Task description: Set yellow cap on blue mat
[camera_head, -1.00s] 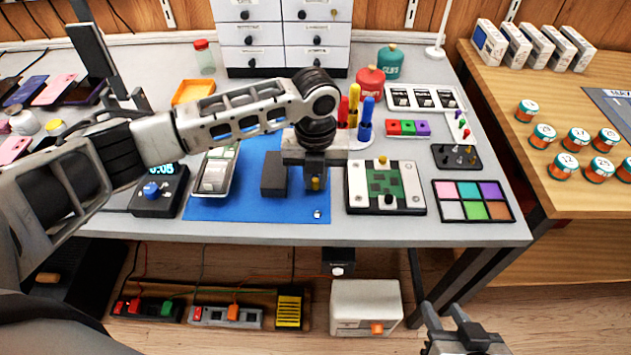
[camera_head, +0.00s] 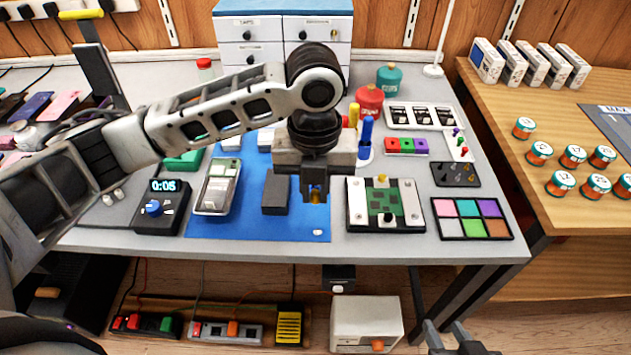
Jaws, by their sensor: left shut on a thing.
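The blue mat (camera_head: 262,226) lies on the grey table near its front edge. My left gripper (camera_head: 315,191) reaches in from the left and points down over the right part of the mat. It is shut on a small yellow cap (camera_head: 316,194), which is mostly hidden between the fingers. I cannot tell whether the cap touches the mat. My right gripper (camera_head: 444,325) is low at the bottom edge, in front of the table, with its fingers apart and empty.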

